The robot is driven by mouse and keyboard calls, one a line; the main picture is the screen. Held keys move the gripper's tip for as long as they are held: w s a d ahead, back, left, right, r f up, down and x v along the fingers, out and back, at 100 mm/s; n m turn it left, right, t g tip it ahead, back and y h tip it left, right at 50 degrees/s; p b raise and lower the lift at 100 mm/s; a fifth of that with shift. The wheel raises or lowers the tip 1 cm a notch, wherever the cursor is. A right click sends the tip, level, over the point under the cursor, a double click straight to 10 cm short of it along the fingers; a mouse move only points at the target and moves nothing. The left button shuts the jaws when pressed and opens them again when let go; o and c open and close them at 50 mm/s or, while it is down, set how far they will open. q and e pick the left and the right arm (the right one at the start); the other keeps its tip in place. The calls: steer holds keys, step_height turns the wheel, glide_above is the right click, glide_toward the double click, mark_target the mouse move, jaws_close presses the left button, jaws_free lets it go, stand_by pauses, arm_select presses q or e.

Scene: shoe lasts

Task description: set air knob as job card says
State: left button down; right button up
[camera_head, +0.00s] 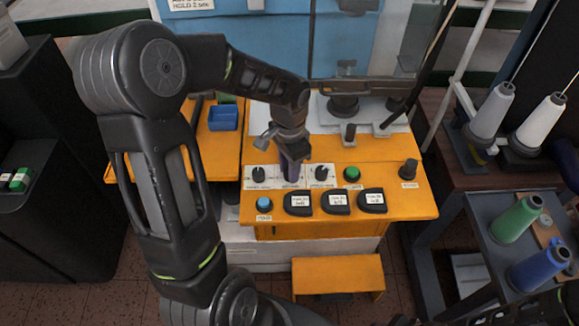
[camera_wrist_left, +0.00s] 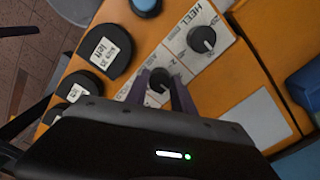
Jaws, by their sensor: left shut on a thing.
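My left gripper (camera_head: 292,176) points down onto the middle dial of the yellow machine panel and is shut on it. In the left wrist view the fingers (camera_wrist_left: 160,97) stand on either side of this black middle knob (camera_wrist_left: 160,80); its label is mostly hidden. The knob marked HEEL (camera_wrist_left: 202,40) sits beside it and is the left knob (camera_head: 258,174) in the head view. A similar black knob (camera_head: 322,173) is to the right of the gripper. No job card is legible.
A blue button (camera_head: 264,204), a green button (camera_head: 352,174) and a black post-like control (camera_head: 409,168) are on the panel. Several black labelled pads (camera_head: 335,203) line its front. A blue tray (camera_head: 223,117) is at the left; thread cones (camera_head: 491,110) stand at the right.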

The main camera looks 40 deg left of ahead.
arm_select(q)
steer(key=m, duration=0.4)
steer(key=shift+m, duration=0.3)
steer(key=m+p, duration=0.1)
steer(key=m, duration=0.3)
steer(key=shift+w, duration=0.1)
steer(key=c, duration=1.1)
jaws_free()
steer(key=shift+o, duration=0.2)
step_height(320, 180, up, 8)
steer(key=shift+f+b, duration=0.1)
steer(key=shift+b, duration=0.25)
